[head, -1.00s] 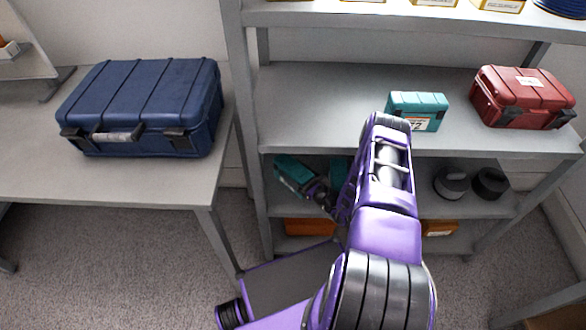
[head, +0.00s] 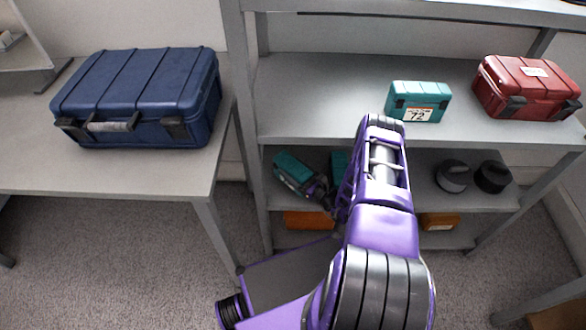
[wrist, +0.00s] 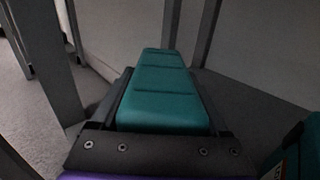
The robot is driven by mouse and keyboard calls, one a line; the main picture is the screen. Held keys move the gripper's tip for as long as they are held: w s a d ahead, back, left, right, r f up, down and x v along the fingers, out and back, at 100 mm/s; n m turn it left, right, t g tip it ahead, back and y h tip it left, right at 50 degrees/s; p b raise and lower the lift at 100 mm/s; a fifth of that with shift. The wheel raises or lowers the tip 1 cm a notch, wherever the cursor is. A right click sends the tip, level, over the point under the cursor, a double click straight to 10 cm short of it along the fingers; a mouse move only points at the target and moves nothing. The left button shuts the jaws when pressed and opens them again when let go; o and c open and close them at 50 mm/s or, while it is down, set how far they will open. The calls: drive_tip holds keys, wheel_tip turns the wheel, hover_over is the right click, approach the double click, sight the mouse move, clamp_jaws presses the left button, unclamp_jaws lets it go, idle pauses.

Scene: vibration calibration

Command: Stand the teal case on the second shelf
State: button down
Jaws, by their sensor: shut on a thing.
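A teal case (head: 291,172) is in my gripper (head: 312,186) at the left end of the shelf below the one with the red case. It is tilted in the head view, and I cannot tell whether it touches the shelf. In the wrist view the teal case (wrist: 165,95) lies lengthwise between the fingers, its ribbed side showing. A second teal case (head: 418,101), labelled 72, stands on the shelf (head: 310,105) above. Another teal thing (head: 338,164) is partly hidden behind my arm. A teal piece with a label (wrist: 304,150) shows at the wrist view's lower right.
A red case (head: 527,88) is right of the labelled teal case. Two dark round items (head: 453,176) sit on the lower shelf's right. Orange boxes (head: 308,220) are on the bottom shelf. A shelf post (head: 248,130) is close left of my gripper. A blue case (head: 137,98) lies on the table (head: 110,178).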

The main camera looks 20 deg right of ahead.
drive_tip(key=shift+f, duration=0.35)
unclamp_jaws()
wheel_tip(320, 180, up, 10)
drive_tip(key=shift+r+p, duration=0.1)
drive_tip(key=shift+p, duration=1.1)
